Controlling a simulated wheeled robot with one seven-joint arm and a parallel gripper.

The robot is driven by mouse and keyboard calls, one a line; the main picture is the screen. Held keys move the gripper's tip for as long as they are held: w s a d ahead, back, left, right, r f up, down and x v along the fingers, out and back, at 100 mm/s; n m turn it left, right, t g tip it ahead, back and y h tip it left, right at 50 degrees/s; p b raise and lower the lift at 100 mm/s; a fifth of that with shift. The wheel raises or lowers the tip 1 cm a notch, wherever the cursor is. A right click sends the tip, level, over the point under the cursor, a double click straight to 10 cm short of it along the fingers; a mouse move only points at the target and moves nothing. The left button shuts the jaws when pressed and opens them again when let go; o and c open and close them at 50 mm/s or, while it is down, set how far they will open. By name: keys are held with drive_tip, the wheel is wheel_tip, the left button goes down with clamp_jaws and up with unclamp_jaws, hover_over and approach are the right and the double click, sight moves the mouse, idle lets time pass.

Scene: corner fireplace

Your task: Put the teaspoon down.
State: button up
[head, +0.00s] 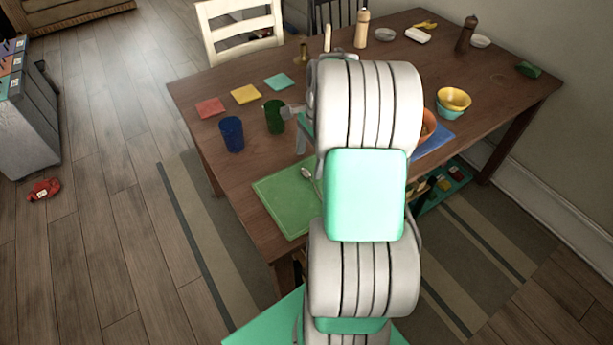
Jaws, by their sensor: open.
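The teaspoon (306,173) lies on the green placemat (280,198) at the near side of the wooden table; its bowl end shows and the rest is hidden behind my arm. My gripper (293,127) is mostly hidden by my arm. Two grey finger parts show left of the arm, apart from each other, just right of the green cup (274,117). The jaws look open, and the spoon lies apart from them, nearer the camera. Whether the fingers touch the green cup cannot be told.
A blue cup (231,134) stands left of the green cup. Coloured coasters (246,94) lie farther back. Right of my arm are an orange bowl (428,124), a blue placemat (434,139) and stacked bowls (453,102). A white chair (240,30) stands behind the table.

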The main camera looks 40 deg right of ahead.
sight(307, 174)
drive_tip(key=f, duration=0.4)
drive_tip(key=shift+w+a+f, duration=0.2)
drive_tip(key=shift+f, duration=0.2)
drive_tip(key=c, duration=1.3)
